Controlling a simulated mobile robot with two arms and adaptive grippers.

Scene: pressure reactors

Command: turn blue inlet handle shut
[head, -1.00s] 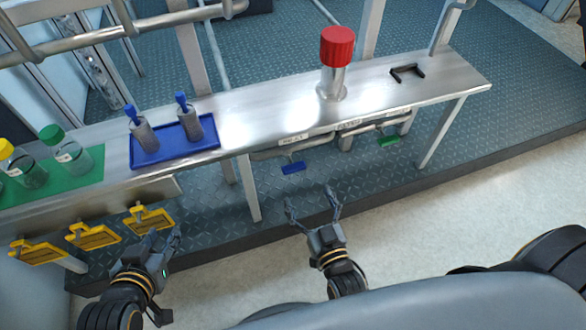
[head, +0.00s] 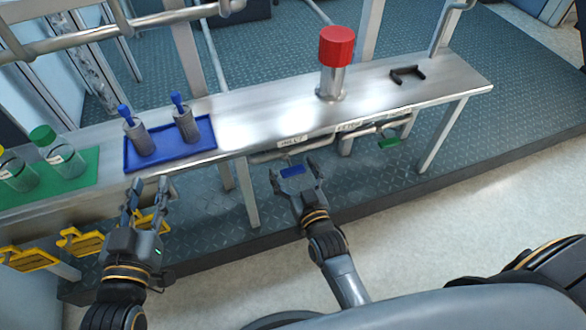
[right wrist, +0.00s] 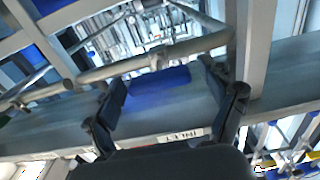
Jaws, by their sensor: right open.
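The blue inlet handle (head: 292,171) hangs on the pipe under the front edge of the bench, below a white inlet label (head: 293,141). My right gripper (head: 296,174) is open, with its two fingers on either side of the blue handle in the head view. In the right wrist view the blue handle (right wrist: 159,86) shows between the spread fingers (right wrist: 168,112); I cannot tell whether they touch it. My left gripper (head: 147,198) is open and empty, in front of the bench's left part near the yellow tags.
A green handle (head: 389,142) hangs further right under the bench (head: 260,115). On the bench stand a red-capped cylinder (head: 334,62), a blue tray (head: 205,150) with two blue-handled tools, and a green mat (head: 88,180) with bottles. Yellow tags (head: 82,242) hang at left.

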